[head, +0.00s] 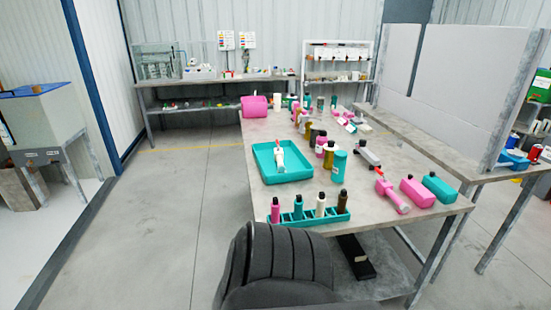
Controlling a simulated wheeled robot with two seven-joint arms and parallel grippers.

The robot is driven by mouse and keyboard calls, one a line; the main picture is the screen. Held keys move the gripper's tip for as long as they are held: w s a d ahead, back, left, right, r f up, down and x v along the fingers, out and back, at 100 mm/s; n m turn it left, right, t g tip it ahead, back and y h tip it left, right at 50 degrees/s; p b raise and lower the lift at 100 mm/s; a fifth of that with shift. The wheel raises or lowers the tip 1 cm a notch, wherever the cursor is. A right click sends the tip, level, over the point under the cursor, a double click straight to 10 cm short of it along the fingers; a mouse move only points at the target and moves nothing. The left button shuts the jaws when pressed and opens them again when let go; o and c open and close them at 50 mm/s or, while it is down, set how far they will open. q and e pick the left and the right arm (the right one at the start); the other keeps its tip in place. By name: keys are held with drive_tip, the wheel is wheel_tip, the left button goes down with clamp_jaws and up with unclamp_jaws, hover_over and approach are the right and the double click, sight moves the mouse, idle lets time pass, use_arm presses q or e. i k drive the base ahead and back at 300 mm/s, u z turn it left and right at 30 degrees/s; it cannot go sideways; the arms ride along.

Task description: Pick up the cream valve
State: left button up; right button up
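A teal rack (310,221) stands at the near left edge of the long grey table. It holds a row of upright pieces with dark tops: pink (275,211), teal (298,208), cream (320,206) and brown (342,205). The cream one, which looks like a cream valve, is between the teal and brown ones. Another cream-white piece with a red part (280,158) lies in a shallow teal tray (262,171) behind the rack; it is too small to tell exactly what it is. Neither of my grippers is in view.
A dark grey ribbed chair back (275,262) stands close in front of the table. Pink and teal containers (417,193) and a pink-handled piece (392,196) lie at the right. Several bottles and a teal cylinder (339,167) fill the table's middle. Open floor (190,210) lies left.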

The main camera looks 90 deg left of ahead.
sight(278, 156)
drive_tip(key=u, duration=1.95)
